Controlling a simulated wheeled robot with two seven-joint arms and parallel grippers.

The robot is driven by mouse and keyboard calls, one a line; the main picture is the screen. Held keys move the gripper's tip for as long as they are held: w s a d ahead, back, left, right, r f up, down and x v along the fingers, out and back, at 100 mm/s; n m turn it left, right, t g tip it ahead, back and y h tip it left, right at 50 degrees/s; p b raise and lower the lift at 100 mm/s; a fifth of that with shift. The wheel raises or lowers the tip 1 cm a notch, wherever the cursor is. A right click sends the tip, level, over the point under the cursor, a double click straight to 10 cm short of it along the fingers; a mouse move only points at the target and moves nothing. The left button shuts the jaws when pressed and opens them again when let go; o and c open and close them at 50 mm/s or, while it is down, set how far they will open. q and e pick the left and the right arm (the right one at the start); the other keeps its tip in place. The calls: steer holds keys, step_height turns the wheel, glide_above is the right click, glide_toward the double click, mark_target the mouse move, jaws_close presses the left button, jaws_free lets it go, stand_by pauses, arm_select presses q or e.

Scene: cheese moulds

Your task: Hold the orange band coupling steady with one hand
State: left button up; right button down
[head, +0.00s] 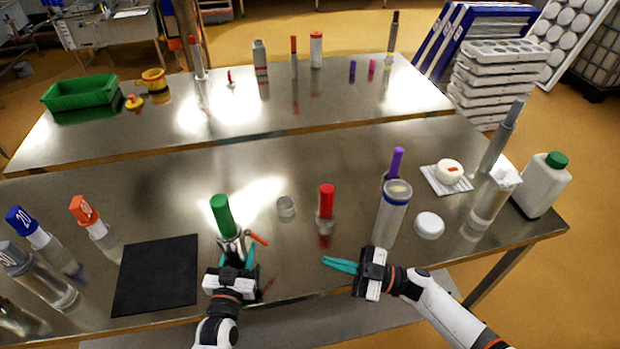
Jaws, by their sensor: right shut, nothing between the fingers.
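A small orange piece (257,237), which looks like part of the orange band coupling, sticks out to the right of a metal fitting below a green-topped cylinder (222,215). My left gripper (238,254) is right at this fitting, its teal fingers close around or beside its lower part. The fingers and fitting overlap, so I cannot tell whether they grip it. My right gripper (340,264) is shut and empty, above the front edge of the table, well to the right of the coupling and pointing left.
A black mat (156,275) lies left of my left gripper. A red-topped cylinder (326,201), a small clear cup (286,206) and a tall clear cylinder (391,218) stand behind the grippers. Orange (84,209) and blue (22,220) numbered caps are at the left. A white bottle (541,187) stands at the right.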

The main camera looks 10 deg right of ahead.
arm_select(q)
steer(key=o, duration=1.4)
steer(key=shift+c, duration=0.2)
steer(key=shift+s, duration=0.1)
